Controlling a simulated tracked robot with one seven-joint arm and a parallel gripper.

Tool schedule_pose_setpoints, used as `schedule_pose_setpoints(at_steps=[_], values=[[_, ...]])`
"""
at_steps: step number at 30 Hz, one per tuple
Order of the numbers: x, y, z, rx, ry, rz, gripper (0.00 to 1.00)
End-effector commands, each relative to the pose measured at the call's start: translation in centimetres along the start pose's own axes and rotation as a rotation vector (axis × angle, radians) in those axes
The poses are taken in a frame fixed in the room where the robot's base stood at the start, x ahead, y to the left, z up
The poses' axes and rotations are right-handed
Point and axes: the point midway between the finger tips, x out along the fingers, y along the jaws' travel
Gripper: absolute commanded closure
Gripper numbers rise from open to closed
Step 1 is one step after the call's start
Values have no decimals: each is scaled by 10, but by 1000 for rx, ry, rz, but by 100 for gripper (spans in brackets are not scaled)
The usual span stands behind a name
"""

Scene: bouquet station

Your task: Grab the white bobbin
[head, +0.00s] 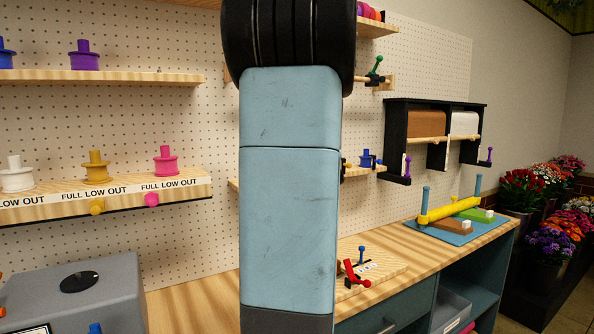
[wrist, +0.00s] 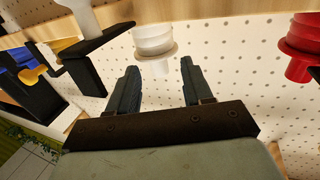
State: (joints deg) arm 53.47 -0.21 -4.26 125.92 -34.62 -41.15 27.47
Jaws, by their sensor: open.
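In the wrist view, a white bobbin (wrist: 153,42) rests against a wooden shelf (wrist: 215,28) along the top of the picture, where things appear upside down. I see no contact. In the head view, a white bobbin (head: 16,177) stands on the labelled shelf at the left; I cannot tell if it is the same one. My arm fills the middle there and the gripper is out of sight.
A red bobbin (wrist: 302,42) is to the right on the same shelf. Black brackets (wrist: 88,72) with yellow and blue parts are at the left. In the head view, yellow (head: 95,167) and pink (head: 165,161) bobbins share the labelled shelf. A pegboard stands behind.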

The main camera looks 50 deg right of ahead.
Motion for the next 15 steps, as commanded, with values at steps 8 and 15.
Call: schedule_pose_setpoints(at_steps=[8, 15], values=[[37, 1, -2, 0, -1, 0, 50], [48, 0, -3, -1, -1, -1, 50]])
